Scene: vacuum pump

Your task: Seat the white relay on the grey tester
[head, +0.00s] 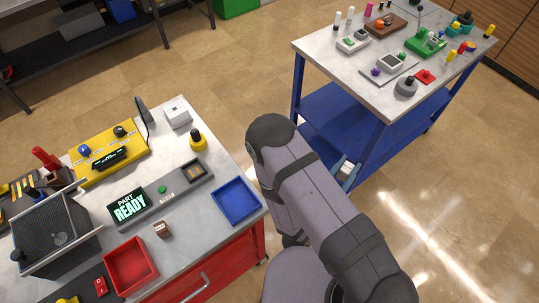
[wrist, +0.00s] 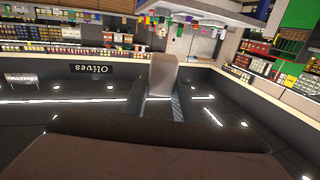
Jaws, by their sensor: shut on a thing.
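My gripper (wrist: 161,104) is shut on a pale block, which looks like the white relay (wrist: 163,74), shaded grey in the wrist view. In the head view my gripper (head: 347,178) shows partly behind my arm, over the floor between the two tables, with a white patch of the relay (head: 346,167) at its tip. The grey tester (head: 143,211) lies on the left table, well left of the gripper. Its screen reads PART READY, it has a green button, and a dark socket with yellowish strips (head: 194,172) is at its right end. The relay's underside is hidden.
Around the tester are a blue tray (head: 236,201), a red tray (head: 131,266), a small brown block (head: 162,229), a yellow-and-black knob piece (head: 197,140), a white box (head: 177,113) and a yellow panel (head: 108,154). A blue cart (head: 355,112) with several parts stands at right.

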